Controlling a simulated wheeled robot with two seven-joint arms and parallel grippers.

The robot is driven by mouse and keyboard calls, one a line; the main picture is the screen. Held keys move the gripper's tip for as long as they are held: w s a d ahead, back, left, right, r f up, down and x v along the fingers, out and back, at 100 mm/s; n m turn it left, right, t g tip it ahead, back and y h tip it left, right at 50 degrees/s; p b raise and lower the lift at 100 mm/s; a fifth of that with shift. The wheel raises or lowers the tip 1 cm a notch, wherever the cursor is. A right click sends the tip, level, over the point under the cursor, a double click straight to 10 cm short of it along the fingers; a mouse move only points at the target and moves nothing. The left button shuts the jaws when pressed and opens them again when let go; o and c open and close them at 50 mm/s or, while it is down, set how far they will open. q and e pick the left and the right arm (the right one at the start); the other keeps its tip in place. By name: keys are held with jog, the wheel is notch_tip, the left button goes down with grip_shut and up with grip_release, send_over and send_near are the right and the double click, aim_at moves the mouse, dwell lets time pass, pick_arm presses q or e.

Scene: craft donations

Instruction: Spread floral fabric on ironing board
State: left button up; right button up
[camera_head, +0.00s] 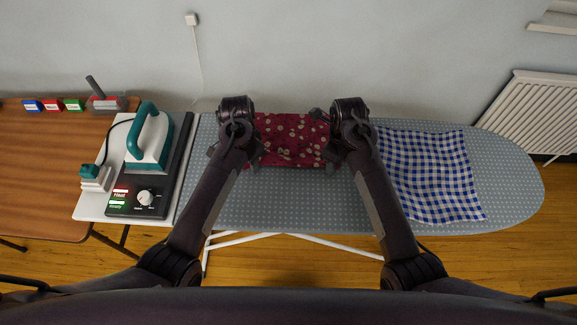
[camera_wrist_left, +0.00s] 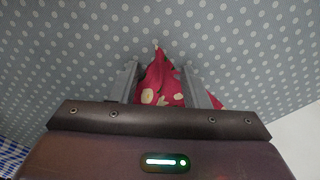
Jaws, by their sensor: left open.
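The floral fabric (camera_head: 292,138), dark red with pale flowers, lies on the grey dotted ironing board (camera_head: 280,205) at its back middle. My left gripper (camera_head: 250,156) is at the fabric's left edge. In the left wrist view its two fingers (camera_wrist_left: 158,88) are apart, with a pointed, raised part of the red fabric (camera_wrist_left: 162,80) showing between them. My right gripper (camera_head: 334,158) is at the fabric's right edge; its fingers are mostly hidden by the arm, so its grip cannot be told.
A blue-and-white checked cloth (camera_head: 432,175) lies on the board to the right. A teal-and-white iron (camera_head: 149,145) stands on the rest at left, beside a control panel with a dial (camera_head: 145,197). The wooden table (camera_head: 45,170) holds small coloured boxes. The board's front middle is clear.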

pick_arm(q)
jog(key=shift+c, duration=0.5)
pick_arm(e)
jog(key=shift+c, duration=0.5)
pick_arm(q)
grip_shut()
pick_arm(e)
jog(key=shift+f, duration=0.1)
grip_shut()
pick_arm(q)
jog(key=shift+r, duration=0.1)
